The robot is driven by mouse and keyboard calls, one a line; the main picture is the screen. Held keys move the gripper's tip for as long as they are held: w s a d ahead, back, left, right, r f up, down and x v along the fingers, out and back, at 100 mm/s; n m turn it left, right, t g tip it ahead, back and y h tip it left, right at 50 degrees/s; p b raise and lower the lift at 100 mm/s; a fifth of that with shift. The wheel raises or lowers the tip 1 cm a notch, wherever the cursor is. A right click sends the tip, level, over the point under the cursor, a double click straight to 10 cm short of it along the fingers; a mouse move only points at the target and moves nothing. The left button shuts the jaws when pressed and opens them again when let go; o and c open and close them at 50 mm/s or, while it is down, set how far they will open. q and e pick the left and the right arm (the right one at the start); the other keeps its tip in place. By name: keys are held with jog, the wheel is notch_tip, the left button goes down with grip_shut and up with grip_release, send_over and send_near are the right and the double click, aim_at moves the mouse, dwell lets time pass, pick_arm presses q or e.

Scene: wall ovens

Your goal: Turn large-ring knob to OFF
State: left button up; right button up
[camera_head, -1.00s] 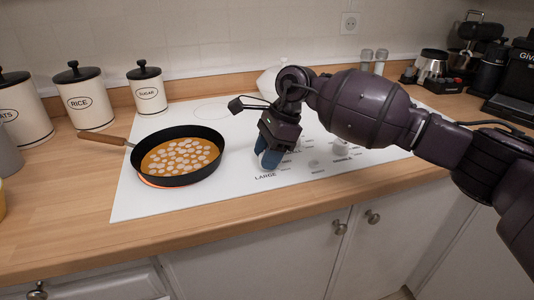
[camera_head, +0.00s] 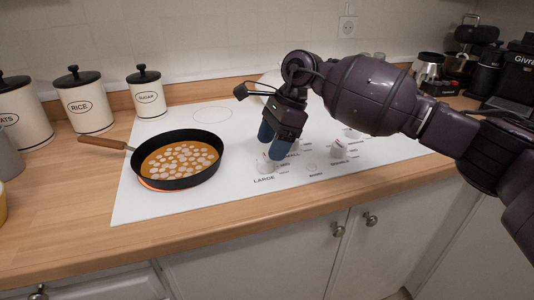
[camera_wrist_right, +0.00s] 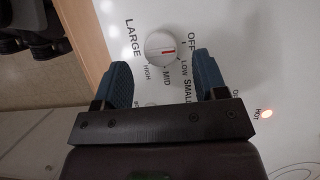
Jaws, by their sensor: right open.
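The white large-ring knob (camera_head: 265,164) stands on the white cooktop near the word LARGE. In the right wrist view the knob (camera_wrist_right: 160,47) has a short red mark, with OFF, LOW, MID and HIGH printed around it. The mark lies toward the right, on the OFF and LOW side; I cannot tell its exact setting. My right gripper (camera_head: 271,144) is open and empty, with blue fingertips just above the knob. In the wrist view the knob shows beyond and between the two fingers, apart from them. My left gripper is not in view.
A black pan (camera_head: 178,160) with orange food sits on the front left ring, whose edge glows orange. A HOT light (camera_wrist_right: 267,113) is lit. Other knobs (camera_head: 337,153) stand to the right. Canisters (camera_head: 87,103) line the back left.

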jog(key=v, duration=0.6)
jog(key=shift+r, duration=0.4)
jog(key=shift+d, duration=0.15)
